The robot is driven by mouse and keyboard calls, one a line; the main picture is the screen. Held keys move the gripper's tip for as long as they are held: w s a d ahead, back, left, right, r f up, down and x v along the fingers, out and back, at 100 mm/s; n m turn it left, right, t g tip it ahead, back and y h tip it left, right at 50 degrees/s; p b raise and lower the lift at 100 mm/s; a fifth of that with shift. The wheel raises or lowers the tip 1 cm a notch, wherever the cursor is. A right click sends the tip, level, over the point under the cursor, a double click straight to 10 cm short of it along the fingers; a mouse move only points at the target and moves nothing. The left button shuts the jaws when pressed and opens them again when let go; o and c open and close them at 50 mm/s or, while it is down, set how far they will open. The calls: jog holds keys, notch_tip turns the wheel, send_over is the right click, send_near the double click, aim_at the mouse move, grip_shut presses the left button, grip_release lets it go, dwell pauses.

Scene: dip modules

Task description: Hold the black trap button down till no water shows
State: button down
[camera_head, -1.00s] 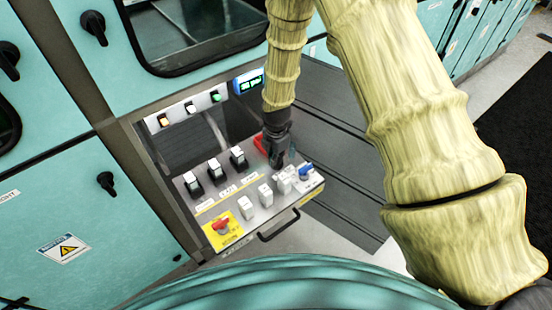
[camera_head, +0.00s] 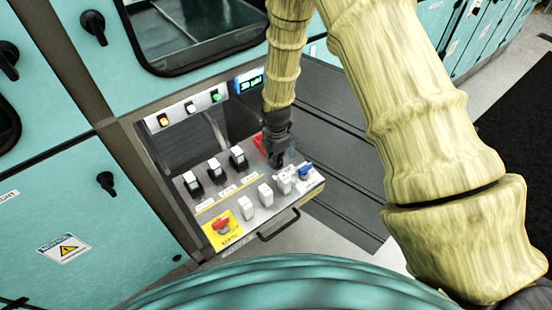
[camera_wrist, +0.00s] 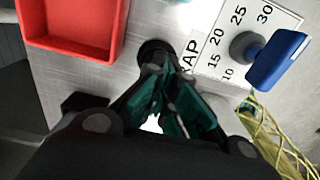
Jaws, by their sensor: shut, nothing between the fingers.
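The black trap button (camera_wrist: 153,46) shows in the wrist view as a dark round cap beside a label whose visible letters read "RAP". My gripper (camera_wrist: 158,66) is shut and empty, its fingertips over the near part of the button and hiding it. I cannot tell whether they touch it or press it down. In the head view, my gripper (camera_head: 277,160) points down at the right part of the control panel (camera_head: 240,205), and the button is hidden behind it. A small lit display (camera_head: 249,82) shows green marks too small to read; I cannot make out any water.
A blue knob (camera_wrist: 277,60) on a numbered dial stands right of the button. A red tray (camera_wrist: 70,25) lies to the left. White switches (camera_head: 265,195), black-based switches (camera_head: 215,168) and a red knob on yellow (camera_head: 221,226) share the panel. A handle (camera_head: 279,225) runs along its front.

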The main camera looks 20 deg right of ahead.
jog(key=shift+s+f, duration=0.4)
jog(key=shift+f, duration=0.1)
jog(key=r+p, duration=0.2)
jog(key=r, duration=0.1)
jog(key=r+p, duration=0.2)
jog(key=shift+w+r, duration=0.2)
jog(key=shift+w, duration=0.05)
jog(key=shift+r+b, duration=0.15)
jog(key=shift+b, duration=0.35)
notch_tip(320, 180, up, 9)
jog(key=b, duration=0.2)
jog(key=shift+r, duration=0.15)
jog(key=shift+w, duration=0.1)
